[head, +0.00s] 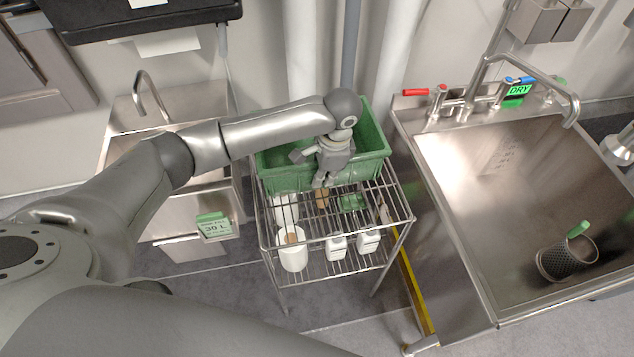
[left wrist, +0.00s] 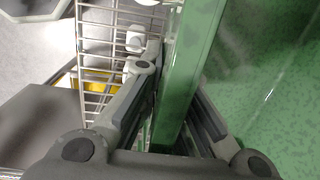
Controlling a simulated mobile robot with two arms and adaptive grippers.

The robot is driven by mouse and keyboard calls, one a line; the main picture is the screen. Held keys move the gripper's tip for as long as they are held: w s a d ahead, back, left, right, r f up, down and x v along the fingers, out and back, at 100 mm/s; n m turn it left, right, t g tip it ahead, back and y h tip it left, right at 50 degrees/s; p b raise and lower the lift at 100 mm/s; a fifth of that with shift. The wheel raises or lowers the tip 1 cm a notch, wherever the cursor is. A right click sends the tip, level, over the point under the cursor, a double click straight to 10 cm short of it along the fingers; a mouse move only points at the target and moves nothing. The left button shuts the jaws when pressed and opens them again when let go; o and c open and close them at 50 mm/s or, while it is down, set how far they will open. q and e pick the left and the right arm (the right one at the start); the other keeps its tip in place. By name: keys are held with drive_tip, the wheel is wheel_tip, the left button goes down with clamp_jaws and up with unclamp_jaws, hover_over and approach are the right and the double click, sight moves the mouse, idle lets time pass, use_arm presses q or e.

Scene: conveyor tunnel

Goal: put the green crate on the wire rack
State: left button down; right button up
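The green crate (head: 372,135) is over the back part of the wire rack (head: 385,207) in the head view. I cannot tell whether its bottom rests on the rack or hangs just above it. My left gripper (head: 322,180) is at the crate's front wall, pointing down. In the left wrist view the crate's rim (left wrist: 178,85) runs between the two fingers, one outside and one inside the crate; they look closed on it. The crate's inside looks empty where it shows; part is hidden by my arm. My right gripper does not show.
White containers (head: 292,252) and bottles (head: 337,246) stand on the rack's lower shelf. A large sink (head: 480,200) with a mesh cup (head: 565,262) is right of the rack. A smaller sink (head: 125,150) is at left. Pipes (head: 350,45) rise behind the crate.

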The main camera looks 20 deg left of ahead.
use_arm(q)
drive_tip(key=shift+w+a+f, duration=0.15)
drive_tip(key=shift+a+f, duration=0.3)
drive_tip(key=shift+f, duration=0.1)
drive_tip(key=f, duration=0.3)
drive_tip(key=shift+a+p, duration=0.4)
drive_tip(key=shift+w+f, duration=0.1)
drive_tip(key=shift+f, duration=0.35)
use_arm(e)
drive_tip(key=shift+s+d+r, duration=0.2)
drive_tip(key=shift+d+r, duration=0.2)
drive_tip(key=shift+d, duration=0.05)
use_arm(q)
drive_tip(key=c, duration=1.6)
unclamp_jaws()
drive_tip(key=shift+f, duration=0.1)
drive_tip(key=shift+c, duration=0.2)
drive_tip(key=r, duration=0.4)
drive_tip(key=d+r, duration=0.1)
drive_tip(key=r, duration=0.3)
drive_tip(key=r+b, duration=0.1)
drive_tip(key=r, duration=0.3)
drive_tip(key=shift+d, duration=0.4)
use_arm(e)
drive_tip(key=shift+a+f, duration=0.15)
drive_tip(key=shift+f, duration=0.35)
